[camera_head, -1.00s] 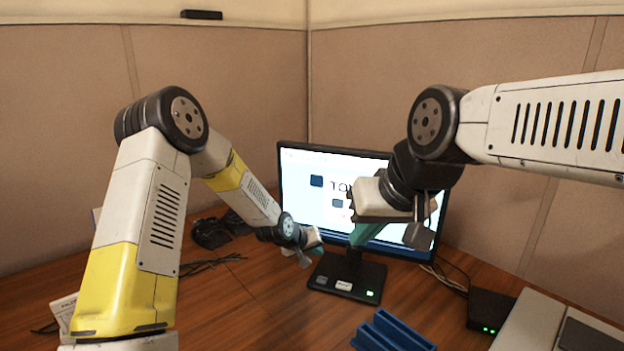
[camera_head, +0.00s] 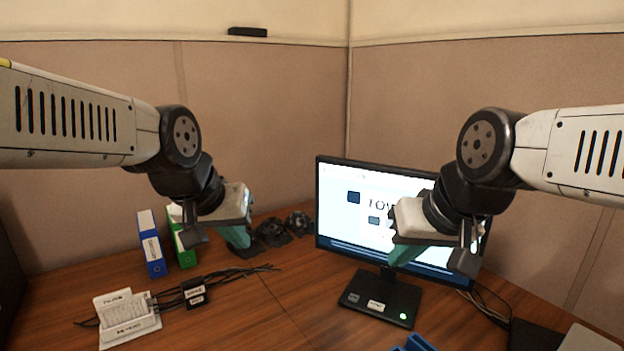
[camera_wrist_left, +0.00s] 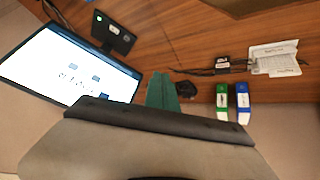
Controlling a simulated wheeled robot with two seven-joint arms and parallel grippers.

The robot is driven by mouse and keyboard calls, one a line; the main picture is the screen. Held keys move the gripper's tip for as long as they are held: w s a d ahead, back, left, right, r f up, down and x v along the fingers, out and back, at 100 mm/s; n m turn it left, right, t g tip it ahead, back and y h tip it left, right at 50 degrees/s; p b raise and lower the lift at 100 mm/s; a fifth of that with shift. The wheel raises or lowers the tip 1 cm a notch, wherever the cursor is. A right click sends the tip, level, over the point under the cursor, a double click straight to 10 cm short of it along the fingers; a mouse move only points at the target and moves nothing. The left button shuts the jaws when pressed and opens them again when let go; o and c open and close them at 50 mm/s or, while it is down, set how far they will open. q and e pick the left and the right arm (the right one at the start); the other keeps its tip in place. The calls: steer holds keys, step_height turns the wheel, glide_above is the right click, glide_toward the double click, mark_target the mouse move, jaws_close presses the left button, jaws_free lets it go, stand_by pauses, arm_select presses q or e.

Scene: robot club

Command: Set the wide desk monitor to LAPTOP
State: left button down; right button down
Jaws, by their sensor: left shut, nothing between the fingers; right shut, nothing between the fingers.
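The wide desk monitor (camera_head: 345,215) stands at the right of the desk, its screen lit white; it also shows in the left wrist view (camera_wrist_left: 75,70). Dark letters starting "TOW" and small dark icons are on screen; my right gripper hides the rest of the word. The monitor's black foot (camera_head: 385,293) bears small labelled buttons and a green light. My right gripper (camera_head: 405,254) is shut and empty in front of the screen. My left gripper (camera_head: 238,238) is shut and empty, raised left of the monitor; its teal fingers show in the left wrist view (camera_wrist_left: 162,92).
Blue binder (camera_head: 151,250) and green binder (camera_head: 182,245) stand at back left. A blue object (camera_head: 415,343) is at the front edge. Desk between cables and monitor foot is clear.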

arm_select(q)
steer(key=s, duration=0.2)
steer(key=s+a, duration=0.1)
steer(key=s, duration=0.2)
steer(key=shift+s+a+r, duration=0.1)
steer(key=shift+s, duration=0.2)
